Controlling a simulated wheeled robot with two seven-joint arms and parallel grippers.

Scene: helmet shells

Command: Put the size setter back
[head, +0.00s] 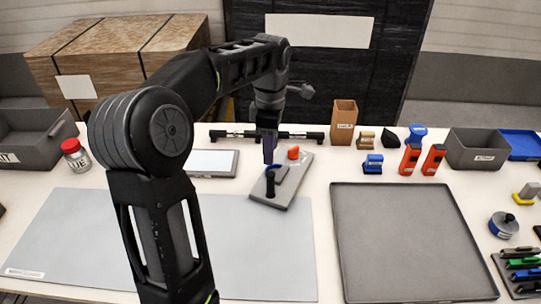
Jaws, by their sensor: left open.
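No label marks the size setter, so I cannot tell for certain which thing it is. A grey device (297,186) with an upright black post, a dark block, a blue part and an orange knob lies slanted at the table's middle. My left arm reaches in from the left and bends down over it. My left gripper (269,150) is open, points down and is above or just behind the far part of the device. Its fingertips overlap the device in the picture, so I cannot tell whether they touch. My right gripper is out of view.
A black and silver bar (230,133) lies behind the device. A large dark tray (405,240) is at right and a light grey mat (255,245) at left, partly behind my arm. A brown box (343,122), orange tools and a grey bin (478,150) stand at the back right.

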